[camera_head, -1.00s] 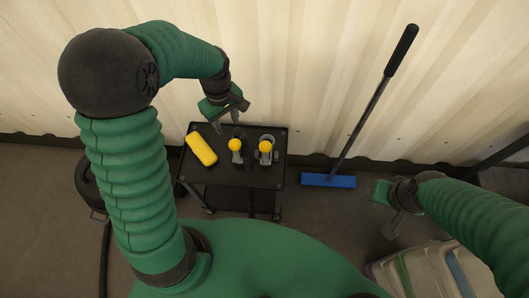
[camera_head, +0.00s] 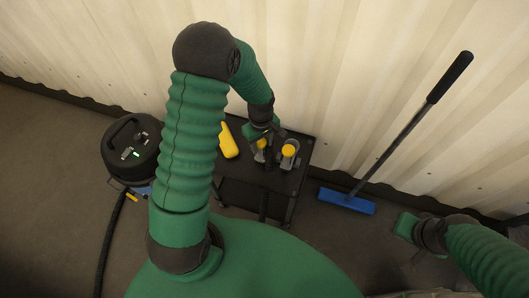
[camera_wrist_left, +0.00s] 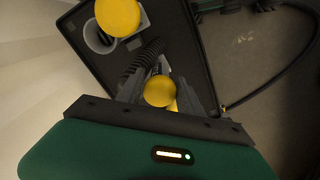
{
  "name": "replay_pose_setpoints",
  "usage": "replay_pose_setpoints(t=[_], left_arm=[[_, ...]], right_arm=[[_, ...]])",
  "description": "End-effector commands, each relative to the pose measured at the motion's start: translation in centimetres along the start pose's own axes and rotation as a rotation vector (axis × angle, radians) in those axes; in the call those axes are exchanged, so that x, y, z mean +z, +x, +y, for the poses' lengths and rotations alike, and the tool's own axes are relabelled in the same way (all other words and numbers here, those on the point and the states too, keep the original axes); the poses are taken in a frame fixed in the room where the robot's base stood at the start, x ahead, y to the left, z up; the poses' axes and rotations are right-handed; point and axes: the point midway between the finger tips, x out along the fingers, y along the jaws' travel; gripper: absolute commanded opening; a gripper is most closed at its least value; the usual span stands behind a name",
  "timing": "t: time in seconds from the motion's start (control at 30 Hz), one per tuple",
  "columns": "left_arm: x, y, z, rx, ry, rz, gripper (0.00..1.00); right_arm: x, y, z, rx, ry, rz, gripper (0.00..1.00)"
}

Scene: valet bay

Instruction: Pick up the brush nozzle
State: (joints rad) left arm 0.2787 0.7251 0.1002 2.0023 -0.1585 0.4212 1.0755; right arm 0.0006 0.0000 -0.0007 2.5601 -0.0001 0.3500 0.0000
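A small fitting with a yellow round knob (camera_head: 261,143) stands on the black cart (camera_head: 285,182); I take it to be the brush nozzle, and a black ridged strip (camera_wrist_left: 143,62) lies beside its knob (camera_wrist_left: 160,91) in the left wrist view. My left gripper (camera_head: 263,137) is over it, partly hiding it. In the left wrist view my left gripper (camera_wrist_left: 168,95) is open, its fingers on either side of the knob; whether they touch it is unclear. My right gripper (camera_head: 416,250) is at the lower right, away from the cart, its fingers dim.
A second yellow-knobbed fitting (camera_head: 289,151) with a grey cup stands close to the right on the cart. A black vacuum (camera_head: 131,150) stands left of the cart. A blue broom (camera_head: 347,201) leans on the wall.

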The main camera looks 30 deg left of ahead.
Motion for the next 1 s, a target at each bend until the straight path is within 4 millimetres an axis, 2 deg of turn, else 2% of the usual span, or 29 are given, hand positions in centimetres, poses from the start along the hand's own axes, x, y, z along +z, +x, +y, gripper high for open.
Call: replay_pose_setpoints(t=[0.03, 0.1, 0.37, 0.47, 0.7, 1.0], left_arm=[[-0.2, 1.2, -0.1, -0.002, -0.004, -0.003, 0.42], [-0.3, 2.1, -0.2, -0.001, -0.004, -0.003, 0.42], [0.1, 2.5, -0.1, -0.006, -0.002, -0.001, 0.42], [0.2, 2.6, -0.2, -0.009, -0.002, -0.002, 0.33], [0.2, 2.6, -0.3, -0.010, -0.001, -0.005, 0.01], [0.1, 2.6, -0.2, -0.008, -0.002, -0.004, 0.00]], right_arm=[[0.1, 0.3, 0.0, 0.000, -0.001, 0.000, 0.00], [0.1, 0.4, 0.0, 0.000, -0.001, 0.000, 0.00], [0.1, 0.5, -0.1, 0.000, -0.001, 0.000, 0.00], [0.1, 0.5, 0.0, 0.000, -0.001, 0.000, 0.00], [0.1, 0.5, 0.0, 0.000, -0.001, 0.000, 0.00], [0.1, 0.5, 0.0, 0.000, -0.001, 0.000, 0.00]])
